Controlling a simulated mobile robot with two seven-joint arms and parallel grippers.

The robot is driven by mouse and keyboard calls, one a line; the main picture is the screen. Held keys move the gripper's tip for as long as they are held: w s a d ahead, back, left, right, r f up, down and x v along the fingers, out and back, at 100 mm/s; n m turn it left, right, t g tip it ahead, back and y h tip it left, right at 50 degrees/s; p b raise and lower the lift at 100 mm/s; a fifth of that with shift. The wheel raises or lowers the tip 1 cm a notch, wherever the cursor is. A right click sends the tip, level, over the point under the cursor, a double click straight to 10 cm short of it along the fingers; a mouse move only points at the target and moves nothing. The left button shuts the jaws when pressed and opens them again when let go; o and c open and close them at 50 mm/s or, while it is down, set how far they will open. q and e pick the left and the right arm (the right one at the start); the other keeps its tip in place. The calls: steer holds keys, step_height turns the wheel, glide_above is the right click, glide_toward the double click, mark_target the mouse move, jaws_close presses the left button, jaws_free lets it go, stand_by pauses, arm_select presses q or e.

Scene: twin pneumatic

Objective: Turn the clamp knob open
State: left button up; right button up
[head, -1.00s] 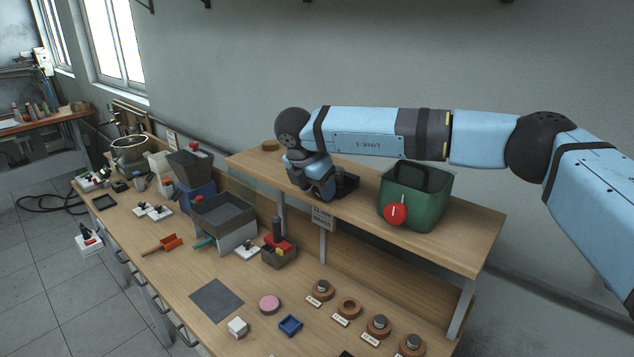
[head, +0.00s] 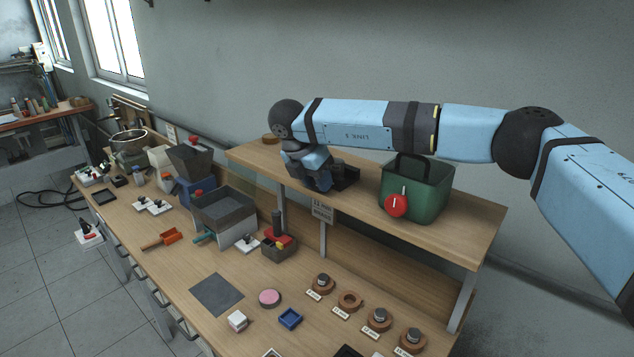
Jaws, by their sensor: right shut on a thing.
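My right gripper (head: 325,185) is at the left part of the upper shelf, at a dark clamp fixture (head: 346,176). The arm comes in from the right and the wrist bends down to the fixture. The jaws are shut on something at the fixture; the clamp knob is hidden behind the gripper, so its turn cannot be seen. My left gripper is not in view.
A green bin (head: 432,200) with a red disc (head: 396,206) on its front stands right of the fixture on the shelf (head: 470,232). Below, the bench holds a grey tray (head: 224,211), a grey mat (head: 216,294) and several brown rings.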

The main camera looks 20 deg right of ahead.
steer(key=o, duration=0.9)
steer(key=shift+r, duration=0.1)
